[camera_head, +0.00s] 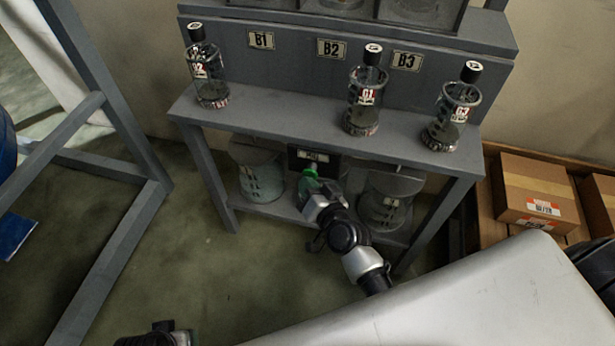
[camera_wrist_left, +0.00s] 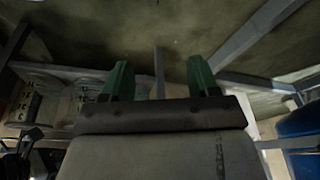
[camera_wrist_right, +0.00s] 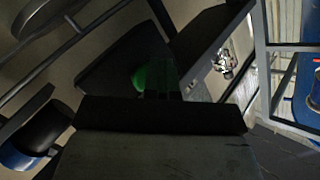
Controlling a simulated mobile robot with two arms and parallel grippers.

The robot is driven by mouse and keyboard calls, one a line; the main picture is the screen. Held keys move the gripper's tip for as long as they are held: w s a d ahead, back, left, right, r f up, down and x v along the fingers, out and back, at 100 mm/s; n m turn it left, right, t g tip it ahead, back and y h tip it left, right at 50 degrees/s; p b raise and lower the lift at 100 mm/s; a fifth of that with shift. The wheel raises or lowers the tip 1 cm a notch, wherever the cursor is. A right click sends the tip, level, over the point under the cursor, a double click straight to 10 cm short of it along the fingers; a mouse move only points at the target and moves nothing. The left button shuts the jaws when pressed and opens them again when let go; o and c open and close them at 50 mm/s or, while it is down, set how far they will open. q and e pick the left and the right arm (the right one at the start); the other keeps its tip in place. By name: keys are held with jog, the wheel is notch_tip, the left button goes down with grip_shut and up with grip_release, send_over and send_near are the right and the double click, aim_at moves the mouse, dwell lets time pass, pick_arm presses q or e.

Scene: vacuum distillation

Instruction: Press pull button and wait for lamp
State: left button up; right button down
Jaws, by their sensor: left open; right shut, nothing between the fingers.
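The dark button panel (camera_head: 330,163), with a small label partly readable, sits under the grey bench. My right gripper (camera_head: 309,183) is shut and empty, its green fingertips right at the panel front. In the right wrist view its dark fingers (camera_wrist_right: 163,80) point at the panel, beside a bright green round spot (camera_wrist_right: 139,77); I cannot tell whether this is the button or a lamp. Contact with the button is hidden by the fingers. My left gripper (camera_wrist_left: 160,80) is open and empty in the left wrist view, away from the panel.
Three labelled bottles, C2 (camera_head: 208,75), C1 (camera_head: 365,95) and C3 (camera_head: 455,110), stand on the bench (camera_head: 290,112). Grey canisters (camera_head: 260,178) stand beneath, either side of the panel. Cardboard boxes (camera_head: 535,185) are at right; a metal frame (camera_head: 110,255) stands at left.

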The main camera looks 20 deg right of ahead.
pick_arm(q)
notch_tip(320, 180, down, 7)
jog(key=p, duration=0.1)
jog(key=shift+s+r+g+p, duration=0.2)
jog(key=shift+s+g+p, duration=0.1)
jog(key=shift+s, duration=0.05)
pick_arm(e)
jog(key=s+a, duration=0.3)
jog(key=s, duration=0.2)
jog(key=shift+a, duration=0.2)
jog(key=shift+s, duration=0.15)
dwell(0.4)
